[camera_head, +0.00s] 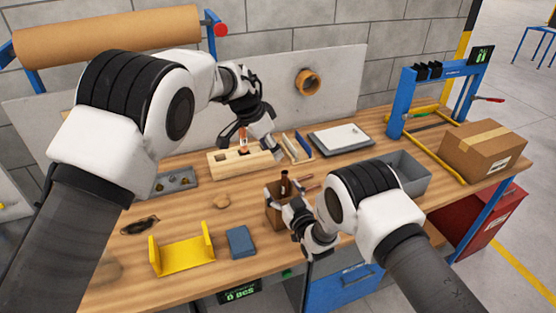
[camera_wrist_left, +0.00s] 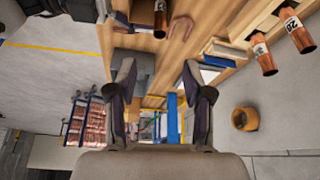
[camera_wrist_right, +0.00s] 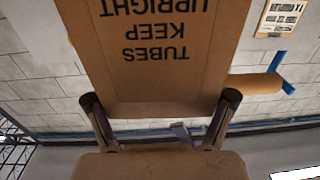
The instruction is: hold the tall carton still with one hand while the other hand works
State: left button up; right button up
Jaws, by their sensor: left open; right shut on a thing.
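The tall brown carton (camera_head: 276,213) stands upright near the front of the bench, with a dark copper tube (camera_head: 284,183) sticking out of its top. My right gripper (camera_head: 288,207) is shut on the carton from the front. In the right wrist view the carton (camera_wrist_right: 155,60), printed "TUBES KEEP UPRIGHT", sits between its fingers. My left gripper (camera_head: 262,142) is open and empty near the wooden block (camera_head: 235,163), which holds copper tubes. In the left wrist view labelled copper tubes (camera_wrist_left: 263,57) are right of the open fingers (camera_wrist_left: 160,66).
A yellow bracket (camera_head: 182,257) and a blue block (camera_head: 240,241) lie at the front left. A grey tray (camera_head: 176,181) is behind them. A grey bin (camera_head: 408,172), a cardboard box (camera_head: 483,150) and a blue frame (camera_head: 408,95) stand at the right.

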dwell(0.3)
jog(key=o, duration=1)
